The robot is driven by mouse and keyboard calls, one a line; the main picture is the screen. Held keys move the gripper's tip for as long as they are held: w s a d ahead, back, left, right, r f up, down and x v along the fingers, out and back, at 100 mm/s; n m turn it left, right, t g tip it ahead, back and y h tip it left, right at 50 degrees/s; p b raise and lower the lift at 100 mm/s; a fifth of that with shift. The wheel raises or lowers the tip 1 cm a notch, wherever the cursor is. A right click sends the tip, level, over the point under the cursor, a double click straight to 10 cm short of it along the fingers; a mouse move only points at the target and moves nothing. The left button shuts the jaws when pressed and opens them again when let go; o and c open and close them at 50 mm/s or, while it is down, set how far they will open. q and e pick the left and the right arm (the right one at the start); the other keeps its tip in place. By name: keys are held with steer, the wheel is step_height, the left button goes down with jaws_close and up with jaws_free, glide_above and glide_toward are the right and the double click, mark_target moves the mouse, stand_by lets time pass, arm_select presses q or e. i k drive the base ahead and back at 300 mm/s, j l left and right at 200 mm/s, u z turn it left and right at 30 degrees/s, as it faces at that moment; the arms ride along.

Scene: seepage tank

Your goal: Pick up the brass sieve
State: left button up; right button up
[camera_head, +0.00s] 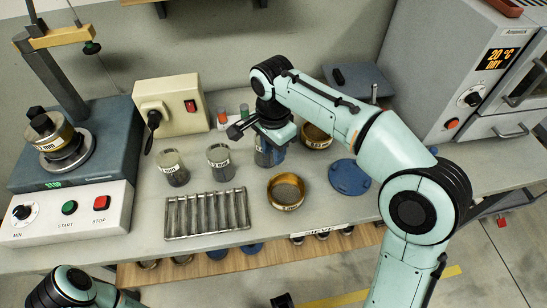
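A round brass sieve (286,191) with a dark mesh floor lies on the bench in the middle, in front of my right arm. Another brass ring (317,137) stands behind it, partly hidden by my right arm. A third brass sieve (55,138), with a size label, sits on the shaker at the left. My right gripper (264,132) is behind and left of the middle sieve, above a jar with a blue label (268,154), and apart from the sieve. Its fingertips are hard to make out. My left arm shows at the bottom left; its gripper is not clearly visible.
A slotted metal rack (206,213) and two glass jars (173,168) stand left of the middle sieve. A blue disc (349,177) lies to its right. A grey oven (460,80) stands at the right, a cream switch box (172,105) at the back. The bench front edge is close.

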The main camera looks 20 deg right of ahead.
mark_target(313, 138)
steer(key=k, duration=1)
